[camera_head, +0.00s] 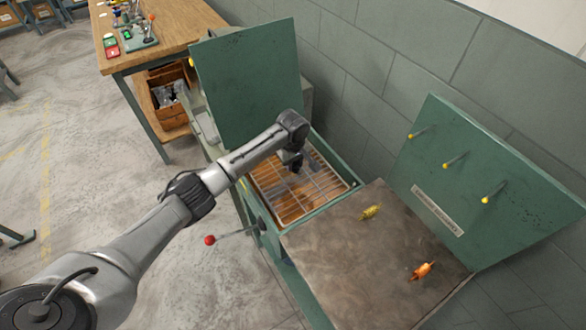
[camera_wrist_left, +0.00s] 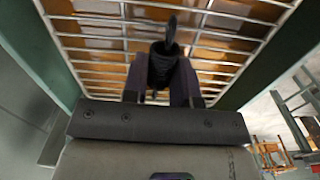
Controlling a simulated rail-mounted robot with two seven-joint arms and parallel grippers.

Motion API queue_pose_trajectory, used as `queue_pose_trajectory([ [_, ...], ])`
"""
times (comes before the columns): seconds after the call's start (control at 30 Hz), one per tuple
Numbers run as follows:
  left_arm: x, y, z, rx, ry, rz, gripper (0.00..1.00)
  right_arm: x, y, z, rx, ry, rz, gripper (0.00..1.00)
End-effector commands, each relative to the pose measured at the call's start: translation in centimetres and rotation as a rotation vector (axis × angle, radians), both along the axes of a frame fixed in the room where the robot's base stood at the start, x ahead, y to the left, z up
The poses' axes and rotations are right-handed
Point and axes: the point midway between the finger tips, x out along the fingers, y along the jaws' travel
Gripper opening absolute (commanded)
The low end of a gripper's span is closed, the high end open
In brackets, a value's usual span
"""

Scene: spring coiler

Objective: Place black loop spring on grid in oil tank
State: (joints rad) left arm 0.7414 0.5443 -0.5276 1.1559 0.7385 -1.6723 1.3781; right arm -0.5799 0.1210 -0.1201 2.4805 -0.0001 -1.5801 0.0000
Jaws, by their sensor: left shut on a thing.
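The oil tank (camera_head: 358,184) is a green box with its lid (camera_head: 250,85) raised. A metal wire grid (camera_head: 318,188) lies inside it over brown oil. My left gripper (camera_head: 294,166) is over the grid, near its back left part in the head view. In the left wrist view, my left gripper (camera_wrist_left: 163,88) is shut on the black loop spring (camera_wrist_left: 163,65). The spring stands up between the fingers with its loop pointing away, in front of the grid bars (camera_wrist_left: 225,68). I cannot tell whether it touches the grid. My right gripper is not in view.
A metal worktop (camera_head: 365,250) right of the tank bears a yellow spring (camera_head: 371,211) and an orange spring (camera_head: 422,270). A green panel (camera_head: 480,185) with yellow-tipped pegs stands behind it. A red-knobbed lever (camera_head: 210,240) sticks out in front. A wooden workbench (camera_head: 165,28) stands at the back left.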

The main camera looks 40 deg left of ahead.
Motion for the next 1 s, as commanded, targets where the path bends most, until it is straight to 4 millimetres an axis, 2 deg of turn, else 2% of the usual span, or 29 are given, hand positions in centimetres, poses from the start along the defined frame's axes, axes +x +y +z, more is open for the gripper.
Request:
queue_pose_trajectory([
  [0.1,-0.1,0.0,-1.9,0.0,0.002,0.001,0.02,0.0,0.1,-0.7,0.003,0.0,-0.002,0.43],
  [0.2,0.0,0.0,-2.7,0.0,0.001,0.0,0.02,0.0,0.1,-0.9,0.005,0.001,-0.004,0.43],
  [0.63,0.0,0.0,-3.1,0.0,0.001,0.001,0.02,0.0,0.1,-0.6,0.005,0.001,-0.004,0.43],
  [0.67,0.0,0.0,-3.1,0.0,0.001,0.001,0.29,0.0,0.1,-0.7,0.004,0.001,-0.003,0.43],
  [0.9,0.0,0.0,-3.1,0.0,0.001,0.001,0.52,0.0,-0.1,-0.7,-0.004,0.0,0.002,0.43],
  [1.0,0.0,0.0,-3.1,0.0,0.001,0.001,0.52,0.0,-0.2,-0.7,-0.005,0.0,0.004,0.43],
])
